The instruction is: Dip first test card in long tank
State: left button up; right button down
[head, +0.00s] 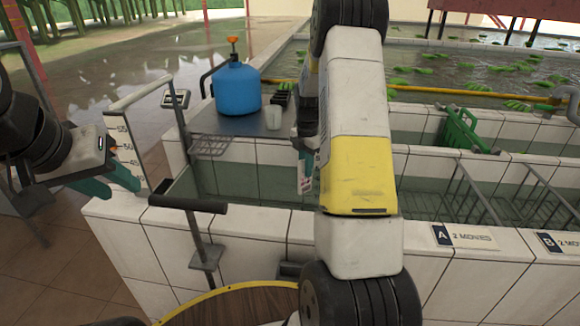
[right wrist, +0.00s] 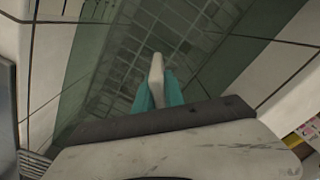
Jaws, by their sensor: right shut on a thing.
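The long tank (head: 270,226) is the white-tiled basin in front of me with a green inner wall. My right gripper (head: 304,172) hangs over its left part, fingers pointing down, partly hidden by my right arm. It is shut on the test card (head: 306,186), a small white piece with a red mark in the head view. In the right wrist view, the card (right wrist: 156,74) is a pale strip between the teal fingers, above the tiled tank floor. I cannot tell whether its tip touches liquid. My left gripper (head: 112,183) is open and empty, left of the tank.
A blue canister (head: 237,88), white cup (head: 273,117) and dark tray (head: 281,97) are on the metal counter behind. A T-handle (head: 188,204) rises at the tank's front left. Wire racks (head: 475,195) stand in the tank's right part. A green crate (head: 462,130) is behind.

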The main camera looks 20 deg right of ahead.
notch_tip(320, 180, up, 19)
dwell(1.0)
dwell(1.0)
